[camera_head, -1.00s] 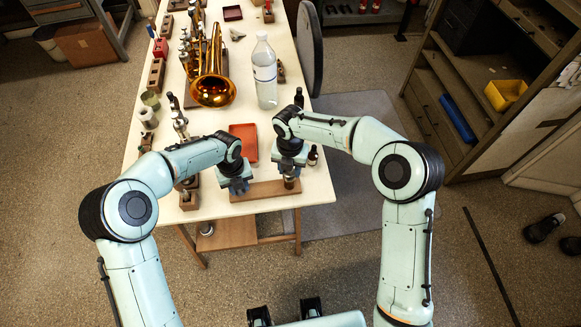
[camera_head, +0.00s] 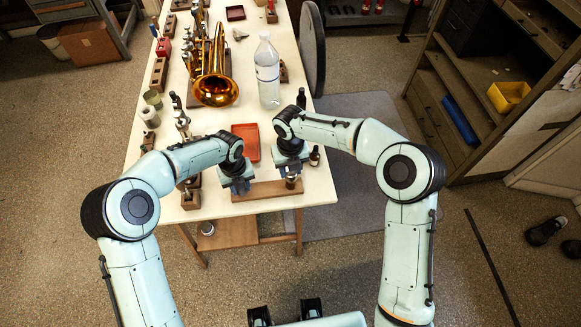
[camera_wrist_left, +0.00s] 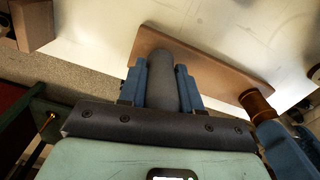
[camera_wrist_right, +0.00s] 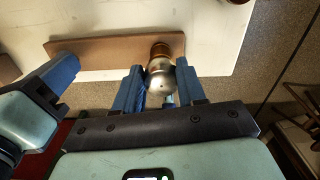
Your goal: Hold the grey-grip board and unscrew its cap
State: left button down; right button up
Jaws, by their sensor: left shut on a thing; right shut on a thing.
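The brown board (camera_head: 262,192) lies along the table's near edge. It also shows in the left wrist view (camera_wrist_left: 210,66) and the right wrist view (camera_wrist_right: 105,52). My left gripper (camera_head: 238,184) is shut on the board's grey grip (camera_wrist_left: 163,78), a rounded bar between its blue fingers. My right gripper (camera_head: 291,168) is shut on the silvery cap (camera_wrist_right: 160,80), which sits over a brown ringed collar (camera_wrist_right: 160,50) at the board's right end. In the head view the cap is mostly hidden by my right gripper.
A red tray (camera_head: 246,142) lies behind the board. A dark bottle (camera_head: 314,156) stands just right of my right gripper. A clear bottle (camera_head: 267,72) and a brass horn (camera_head: 214,88) stand farther back. Wooden blocks line the left edge.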

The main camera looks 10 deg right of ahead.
jog(key=n, duration=0.4)
jog(key=shift+s+a, duration=0.1)
jog(key=shift+a, duration=0.1)
jog(key=o, duration=1.3)
jog(key=shift+n, duration=0.3)
jog(key=shift+c, duration=0.2)
jog(key=shift+r, duration=0.15)
jog(key=shift+r, duration=3.9)
pick_arm(q)
jog(key=c, duration=0.7)
grip_release()
jog(key=shift+r, duration=0.1)
